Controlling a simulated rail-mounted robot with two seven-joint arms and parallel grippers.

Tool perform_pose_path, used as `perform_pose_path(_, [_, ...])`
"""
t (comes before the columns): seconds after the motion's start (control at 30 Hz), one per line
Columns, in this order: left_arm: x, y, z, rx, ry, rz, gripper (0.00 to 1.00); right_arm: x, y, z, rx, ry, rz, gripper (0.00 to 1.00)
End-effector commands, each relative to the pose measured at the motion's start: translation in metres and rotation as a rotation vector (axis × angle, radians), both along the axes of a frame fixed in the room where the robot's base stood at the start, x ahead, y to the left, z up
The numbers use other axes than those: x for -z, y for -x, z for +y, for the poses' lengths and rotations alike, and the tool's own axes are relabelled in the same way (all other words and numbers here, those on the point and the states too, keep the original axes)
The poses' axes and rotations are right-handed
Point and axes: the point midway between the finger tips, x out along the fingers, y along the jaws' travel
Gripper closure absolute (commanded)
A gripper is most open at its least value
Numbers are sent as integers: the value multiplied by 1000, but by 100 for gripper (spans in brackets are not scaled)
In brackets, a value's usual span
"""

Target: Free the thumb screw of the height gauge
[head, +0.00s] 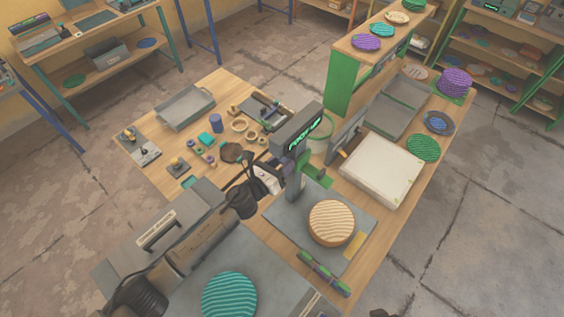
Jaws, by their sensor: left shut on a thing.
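The height gauge stands on a grey base plate (285,222) near the middle of the bench. Its dark head (297,128) carries a lit green display (304,141) on top of an upright post (296,190). My left gripper (277,178) reaches in from the lower left to the post's left side, below the head. It is shut at the gauge, where the thumb screw sits; the screw itself is hidden by the fingers and too small to make out. A ribbed tan round plate (332,222) lies on the base plate, right of the post. My right gripper is not visible.
A grey tray (184,107) and several small parts lie behind my left arm. A white block (382,170) and a green rack (352,84) stand right of the gauge. A teal ribbed plate (229,297) lies in front.

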Motion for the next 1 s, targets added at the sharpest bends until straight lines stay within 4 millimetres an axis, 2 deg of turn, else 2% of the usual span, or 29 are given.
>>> perform_pose_path(1.0, [-1, -1, 1, 0, 733, 632, 83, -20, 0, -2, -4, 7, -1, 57])
